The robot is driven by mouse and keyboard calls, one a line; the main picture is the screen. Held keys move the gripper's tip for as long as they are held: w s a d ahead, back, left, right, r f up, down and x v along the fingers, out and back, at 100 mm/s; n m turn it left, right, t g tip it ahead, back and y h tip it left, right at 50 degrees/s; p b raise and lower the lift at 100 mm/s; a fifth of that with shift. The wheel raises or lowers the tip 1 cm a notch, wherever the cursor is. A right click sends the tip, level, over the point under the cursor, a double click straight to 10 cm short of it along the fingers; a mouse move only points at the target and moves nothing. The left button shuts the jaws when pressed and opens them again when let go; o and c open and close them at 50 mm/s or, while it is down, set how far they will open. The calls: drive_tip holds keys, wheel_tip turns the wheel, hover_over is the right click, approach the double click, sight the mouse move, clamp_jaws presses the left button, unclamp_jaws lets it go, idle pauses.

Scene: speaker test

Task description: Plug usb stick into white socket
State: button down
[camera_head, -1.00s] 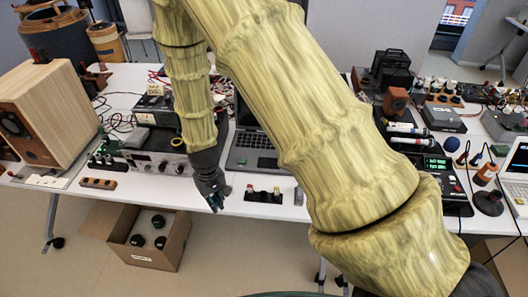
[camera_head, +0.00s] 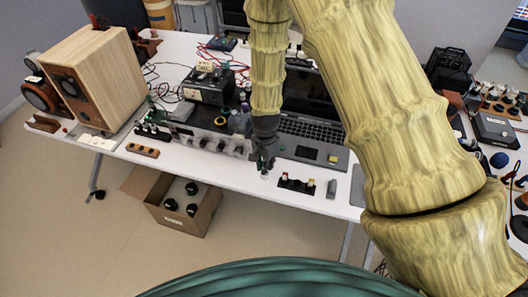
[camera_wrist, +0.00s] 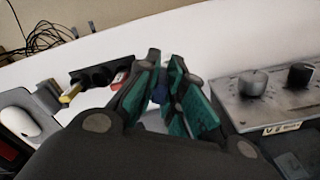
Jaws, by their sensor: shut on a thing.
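My gripper (camera_head: 264,166) points down over the front strip of the white table, between the silver amplifier and a black block. In the wrist view its green-padded fingers (camera_wrist: 162,90) are shut on a small dark blue piece (camera_wrist: 160,93), mostly hidden by the fingers. I cannot tell surely that this piece is the usb stick. The black block (camera_head: 297,184) with red and yellow parts lies just right of my gripper; it also shows in the wrist view (camera_wrist: 96,75). I cannot single out the white socket; flat white plates (camera_head: 97,142) lie near the wooden speaker.
The silver amplifier (camera_head: 210,138) with knobs stands left of my gripper. A laptop (camera_head: 312,137) lies behind, and a grey stick-shaped piece (camera_head: 332,188) right of the block. A wooden speaker (camera_head: 97,80) stands at left. A cardboard box (camera_head: 180,212) is on the floor.

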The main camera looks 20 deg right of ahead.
drive_tip(key=w+m+p, duration=0.1)
drive_tip(key=m, duration=0.3)
drive_tip(key=w+m+p, duration=0.1)
drive_tip(key=m, duration=0.3)
drive_tip(key=w+m+p, duration=0.1)
drive_tip(key=m+p, duration=0.1)
drive_tip(key=m, duration=0.1)
drive_tip(key=shift+d+r+m, duration=0.35)
drive_tip(key=shift+m, duration=0.05)
drive_tip(key=shift+f, duration=0.1)
drive_tip(key=shift+w+f+b, duration=0.1)
drive_tip(key=shift+f+b, duration=1.15)
drive_tip(key=shift+f, duration=0.85)
drive_tip(key=shift+f+b, duration=0.75)
drive_tip(key=shift+f, duration=0.65)
idle(0.6)
drive_tip(key=c, duration=1.1)
unclamp_jaws()
drive_tip(key=shift+o, duration=0.2)
